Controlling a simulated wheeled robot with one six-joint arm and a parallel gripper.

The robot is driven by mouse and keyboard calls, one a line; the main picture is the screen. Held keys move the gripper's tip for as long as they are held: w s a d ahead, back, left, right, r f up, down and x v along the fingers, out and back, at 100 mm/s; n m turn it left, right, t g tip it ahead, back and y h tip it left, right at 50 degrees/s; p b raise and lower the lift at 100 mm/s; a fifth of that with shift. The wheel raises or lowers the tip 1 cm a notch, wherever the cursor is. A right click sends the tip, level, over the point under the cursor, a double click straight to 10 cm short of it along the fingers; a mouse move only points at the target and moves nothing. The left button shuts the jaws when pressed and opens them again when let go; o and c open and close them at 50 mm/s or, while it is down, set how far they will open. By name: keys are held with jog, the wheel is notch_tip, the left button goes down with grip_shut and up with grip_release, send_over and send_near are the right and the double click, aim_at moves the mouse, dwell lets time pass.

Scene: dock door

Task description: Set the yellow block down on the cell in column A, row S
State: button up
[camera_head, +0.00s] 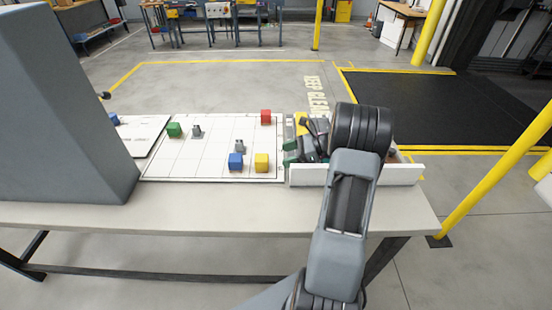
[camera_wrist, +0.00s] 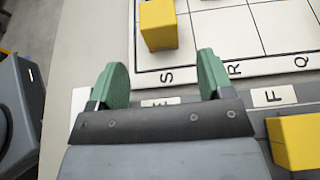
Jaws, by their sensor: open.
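The yellow block (camera_head: 261,162) sits on the white gridded board (camera_head: 213,172), in the cell at its near right corner. In the wrist view the yellow block (camera_wrist: 158,27) stands in the row lettered S, in the column along the lettered edge; the column letter cannot be read. It looks upright and apart from the fingers. My gripper (camera_wrist: 160,75) is open and empty, its green fingers spread just off the board's edge, short of the block. In the head view my gripper (camera_head: 290,152) is partly hidden by my arm.
A blue block (camera_head: 236,162) is left of the yellow one, with a grey piece (camera_head: 240,146) behind. A red block (camera_head: 266,117), green block (camera_head: 174,130) and another grey piece (camera_head: 197,131) stand farther off. A white-walled tray (camera_head: 405,174) of items lies right of the board.

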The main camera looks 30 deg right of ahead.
jog(key=shift+v, duration=0.95)
